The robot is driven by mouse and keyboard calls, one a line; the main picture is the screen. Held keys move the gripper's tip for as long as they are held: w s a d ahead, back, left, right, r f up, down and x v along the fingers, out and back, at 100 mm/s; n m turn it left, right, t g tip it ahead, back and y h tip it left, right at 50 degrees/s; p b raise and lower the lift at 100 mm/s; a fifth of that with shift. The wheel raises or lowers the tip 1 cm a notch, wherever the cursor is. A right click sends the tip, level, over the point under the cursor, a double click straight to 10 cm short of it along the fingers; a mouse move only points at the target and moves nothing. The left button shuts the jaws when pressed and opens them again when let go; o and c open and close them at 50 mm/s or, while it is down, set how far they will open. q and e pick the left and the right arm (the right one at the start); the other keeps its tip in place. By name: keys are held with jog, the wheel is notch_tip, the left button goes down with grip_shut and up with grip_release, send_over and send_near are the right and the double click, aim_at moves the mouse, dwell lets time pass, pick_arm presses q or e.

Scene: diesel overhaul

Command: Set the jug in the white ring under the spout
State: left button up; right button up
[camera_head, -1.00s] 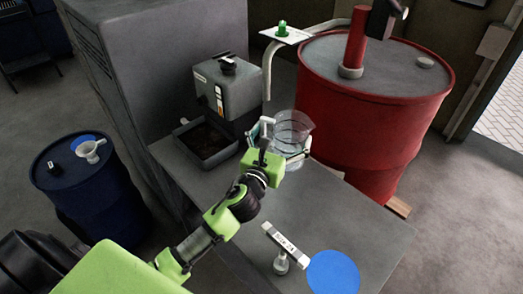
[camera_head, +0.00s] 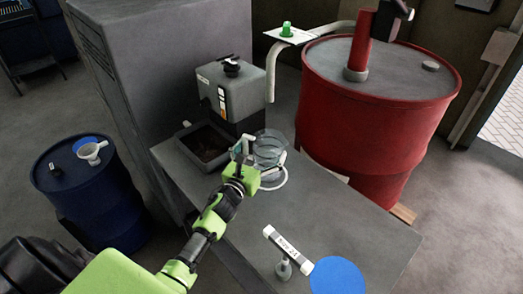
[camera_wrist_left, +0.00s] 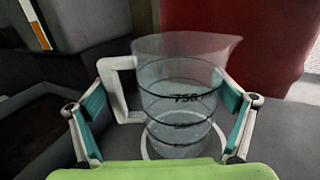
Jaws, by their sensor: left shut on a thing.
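The clear jug (camera_head: 271,147) with dark measuring lines and a white handle is upright at the tip of my left arm, below the end of the spout (camera_head: 270,97). The left gripper (camera_head: 256,160) is shut on it. In the left wrist view the jug (camera_wrist_left: 182,92) sits between the teal-padded fingers (camera_wrist_left: 163,115), with its handle at the left. The white ring (camera_head: 285,182) shows partly on the grey bench around the jug's lower right; the rest is hidden by jug and gripper. I cannot tell whether the jug's base touches the bench. The right gripper is not in view.
A grey box unit (camera_head: 231,88) and a dark open tray (camera_head: 184,143) stand left of the jug. A red drum (camera_head: 375,120) stands behind right. A labelled bar on a small stand (camera_head: 283,268) and a blue disc (camera_head: 338,275) are at the front. The bench (camera_head: 335,215) between is clear.

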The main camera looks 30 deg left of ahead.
pick_arm(q)
jog(key=shift+r, duration=0.15)
jog(key=o, duration=1.3)
jog(key=s, duration=0.8)
jog(key=s+b, duration=0.1)
jog(key=s, duration=0.3)
jog(key=shift+s+d, duration=0.1)
jog(key=shift+d, duration=0.3)
